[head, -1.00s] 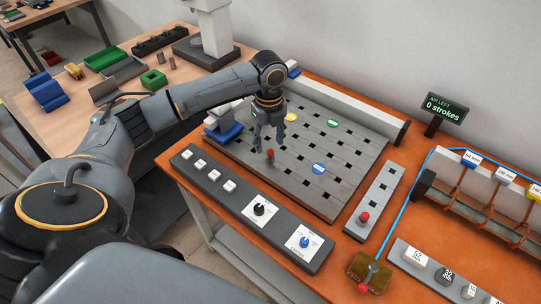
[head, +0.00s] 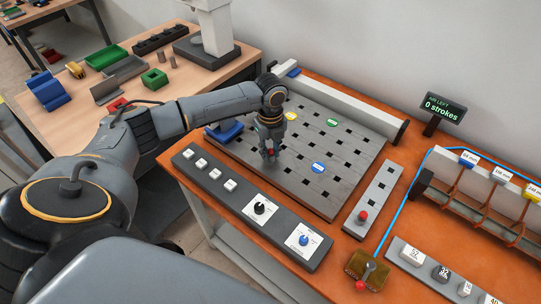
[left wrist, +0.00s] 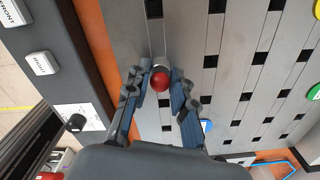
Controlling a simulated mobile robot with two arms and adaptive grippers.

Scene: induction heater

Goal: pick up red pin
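The red pin (head: 271,153) has a round red head and stands upright on the grey slotted plate (head: 321,199), near its front left part. My left gripper (head: 270,157) is lowered over it, pointing down. In the left wrist view, the red head (left wrist: 160,80) sits between the tips of the left gripper (left wrist: 160,72), which are drawn in close against both sides of the pin. The pin's lower part is hidden by its head and the fingers. My right gripper is out of view.
Yellow, green (head: 332,121) and blue (head: 318,167) discs lie on the plate. A control strip with white buttons and knobs (head: 258,208) runs along the front. Another red knob (head: 362,215) stands on a narrow grey strip at the right. A rack with tags (head: 468,158) is farther right.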

